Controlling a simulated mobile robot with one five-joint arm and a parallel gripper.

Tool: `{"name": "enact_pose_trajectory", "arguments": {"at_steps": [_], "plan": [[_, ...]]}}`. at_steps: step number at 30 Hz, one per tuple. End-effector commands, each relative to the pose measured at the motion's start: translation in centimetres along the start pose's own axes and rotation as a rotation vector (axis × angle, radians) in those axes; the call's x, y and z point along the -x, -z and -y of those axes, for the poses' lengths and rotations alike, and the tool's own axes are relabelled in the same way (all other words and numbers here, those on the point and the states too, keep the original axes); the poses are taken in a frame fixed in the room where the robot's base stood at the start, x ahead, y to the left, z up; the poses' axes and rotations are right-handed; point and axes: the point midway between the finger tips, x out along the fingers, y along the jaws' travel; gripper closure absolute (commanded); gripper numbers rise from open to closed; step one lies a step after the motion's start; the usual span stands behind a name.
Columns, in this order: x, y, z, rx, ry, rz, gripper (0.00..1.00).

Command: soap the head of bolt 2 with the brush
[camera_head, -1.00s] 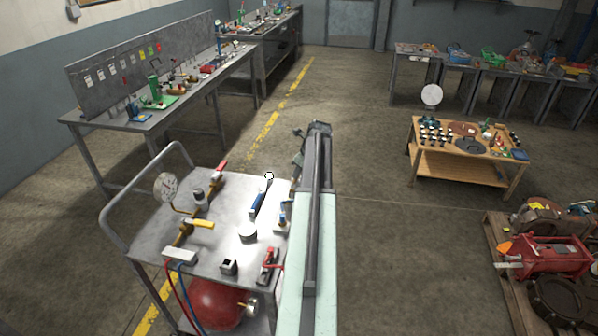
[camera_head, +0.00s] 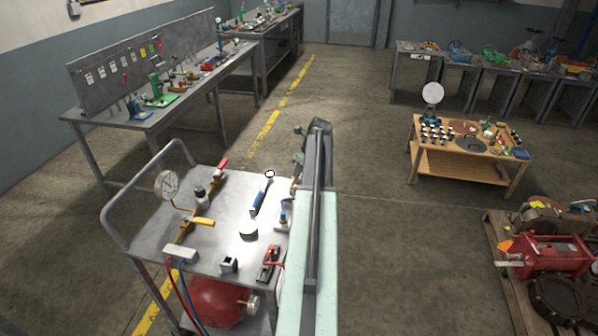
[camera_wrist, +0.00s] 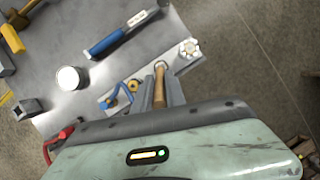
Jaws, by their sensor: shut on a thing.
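My gripper (camera_wrist: 160,92) is shut on the brush (camera_wrist: 160,72), whose tan wooden handle shows between the fingers in the wrist view. The brush's bristle end is hidden. A pale strip (camera_wrist: 173,70) lies under it on the cart top, with a white knobbly head (camera_wrist: 190,48) at one end, right of the brush. Brass-coloured rings (camera_wrist: 133,86) and a blue part (camera_wrist: 118,100) are at its other end, left of the brush. I cannot read which head is bolt 2, or tell whether the brush touches anything. A round white-topped pot (camera_wrist: 70,78) stands left; it also shows in the head view (camera_head: 248,229).
A blue-handled tool (camera_wrist: 107,42) lies beyond the strip. The metal cart (camera_head: 222,215) also carries a gauge (camera_head: 168,185), yellow-handled valve piping (camera_head: 203,221) and a red-handled clamp (camera_head: 268,264). A wooden table (camera_head: 425,163) stands right, with open floor between.

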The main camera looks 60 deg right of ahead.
Motion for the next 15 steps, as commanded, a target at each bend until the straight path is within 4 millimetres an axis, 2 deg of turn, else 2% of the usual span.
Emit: {"name": "enact_pose_trajectory", "arguments": {"at_steps": [15], "plan": [[-0.03, -0.29, 0.92, 0.001, 0.001, -0.001, 1.00]]}}
